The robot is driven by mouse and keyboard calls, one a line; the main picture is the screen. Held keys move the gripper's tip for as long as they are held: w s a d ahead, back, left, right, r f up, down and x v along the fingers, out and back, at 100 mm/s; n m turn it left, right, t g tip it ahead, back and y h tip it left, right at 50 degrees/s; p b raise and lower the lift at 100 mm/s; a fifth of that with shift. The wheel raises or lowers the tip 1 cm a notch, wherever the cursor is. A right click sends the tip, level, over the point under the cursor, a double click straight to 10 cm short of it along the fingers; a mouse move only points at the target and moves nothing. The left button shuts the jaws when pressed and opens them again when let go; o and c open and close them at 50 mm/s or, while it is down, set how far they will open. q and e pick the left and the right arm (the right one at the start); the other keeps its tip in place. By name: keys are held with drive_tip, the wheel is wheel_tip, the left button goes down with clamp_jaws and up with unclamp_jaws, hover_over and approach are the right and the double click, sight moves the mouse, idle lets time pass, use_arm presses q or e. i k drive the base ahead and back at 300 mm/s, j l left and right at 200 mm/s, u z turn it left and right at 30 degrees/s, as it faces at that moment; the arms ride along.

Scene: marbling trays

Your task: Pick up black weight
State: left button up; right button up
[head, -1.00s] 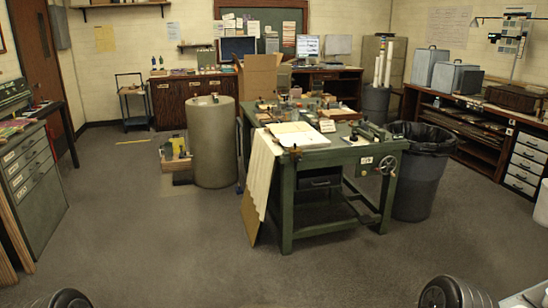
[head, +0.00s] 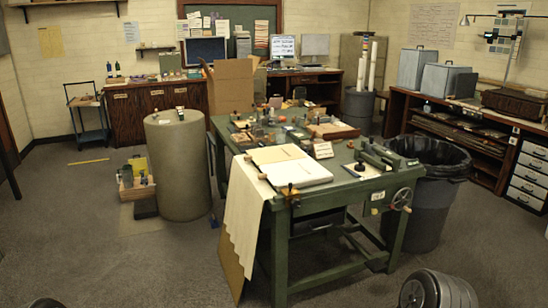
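I cannot make out for certain which thing is the black weight. Several small dark objects lie on the green worktable (head: 372,197), too small to name. A dark block (head: 145,207) is low on the floor by a wooden box. Neither of my grippers is in view. Only dark rounded parts of my arms show at the bottom edge.
A cardboard box (head: 230,86) stands behind the table. A bin with a black liner (head: 435,205) stands at its right. A pale cloth (head: 243,210) and a brown board (head: 231,262) hang or lean at its left front.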

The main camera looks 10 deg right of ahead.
sight(360, 167)
drive_tip(key=i+l+z, duration=0.15)
drive_tip(key=i+z, duration=0.7)
drive_tip(key=z, duration=0.15)
drive_tip(key=i+j+z, duration=0.15)
drive_tip(key=i+z, duration=0.35)
drive_tip(key=i+l+z, duration=0.2)
drive_tip(key=i, duration=0.8)
drive_tip(key=i+u, duration=0.3)
drive_tip(key=i, duration=0.15)
drive_tip(key=i+l+u, duration=0.5)
drive_tip(key=i+u, duration=0.15)
drive_tip(key=i, duration=0.15)
